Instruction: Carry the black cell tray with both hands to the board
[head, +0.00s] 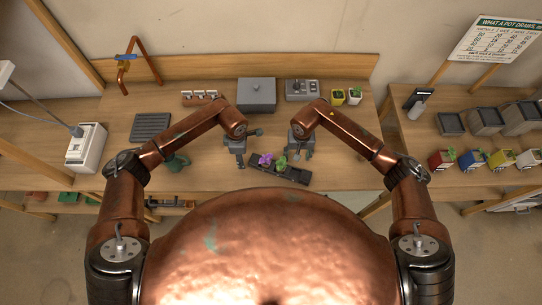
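The black cell tray (294,175) lies at a slant on the wooden bench near its front edge, in the middle of the head view. A purple plant and a green plant stand in it. My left gripper (240,163) points down just beyond the tray's left end. My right gripper (304,155) points down behind the tray's right half. Contact with the tray cannot be made out, and the fingers are too small to judge. A dark ridged panel (151,127), possibly the board, lies flat on the bench to the left.
A green watering can (177,162) stands between the panel and my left gripper. A grey box (257,95), small pots (338,97) and a row of labelled items (199,98) line the back. A white device (87,148) is far left. A right-hand bench holds pots and bins.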

